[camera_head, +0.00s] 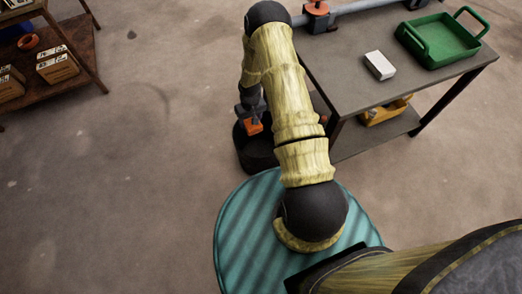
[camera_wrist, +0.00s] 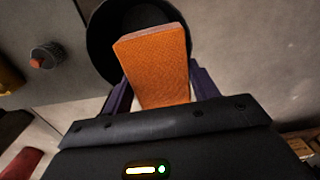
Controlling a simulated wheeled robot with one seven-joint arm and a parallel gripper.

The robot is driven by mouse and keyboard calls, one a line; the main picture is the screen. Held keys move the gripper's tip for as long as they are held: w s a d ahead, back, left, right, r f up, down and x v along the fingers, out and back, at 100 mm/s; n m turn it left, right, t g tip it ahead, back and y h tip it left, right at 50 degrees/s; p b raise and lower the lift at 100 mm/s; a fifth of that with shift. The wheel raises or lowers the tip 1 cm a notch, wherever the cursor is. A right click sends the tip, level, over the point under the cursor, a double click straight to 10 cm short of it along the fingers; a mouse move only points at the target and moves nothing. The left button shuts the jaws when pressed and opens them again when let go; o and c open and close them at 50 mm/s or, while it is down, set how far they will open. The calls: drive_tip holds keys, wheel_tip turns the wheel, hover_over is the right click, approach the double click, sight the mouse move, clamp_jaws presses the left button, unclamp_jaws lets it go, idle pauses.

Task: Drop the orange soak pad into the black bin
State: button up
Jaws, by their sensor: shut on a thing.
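The orange soak pad (camera_wrist: 153,62) is a flat block with a woven-looking face, held between the purple fingers of my gripper (camera_wrist: 158,85) in the wrist view. In the head view the pad (camera_head: 254,127) shows small under my gripper (camera_head: 251,115). The black bin (camera_head: 258,158) stands on the floor beside the table, just under the pad in that view. In the wrist view the bin (camera_wrist: 98,42) is a dark round opening behind the pad, which covers much of it. How far the pad is above the bin is hard to tell.
A grey table (camera_head: 365,100) stands right of the bin, with a green tray (camera_head: 438,42) and a white box (camera_head: 379,65) on top. A yellow container (camera_head: 385,111) sits on its lower shelf. A brown shelf (camera_head: 75,75) with boxes is at the far left. The floor between is clear.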

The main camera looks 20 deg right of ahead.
drive_tip(key=w+d+f+b, duration=0.4)
drive_tip(key=d+f+b, duration=0.2)
drive_tip(key=f+b, duration=0.3)
drive_tip(key=b, duration=0.3)
drive_tip(key=shift+f, duration=0.2)
drive_tip(key=shift+d, duration=0.1)
wheel_tip(320, 180, down, 6)
drive_tip(key=b, duration=0.5)
drive_tip(key=o, duration=1.1)
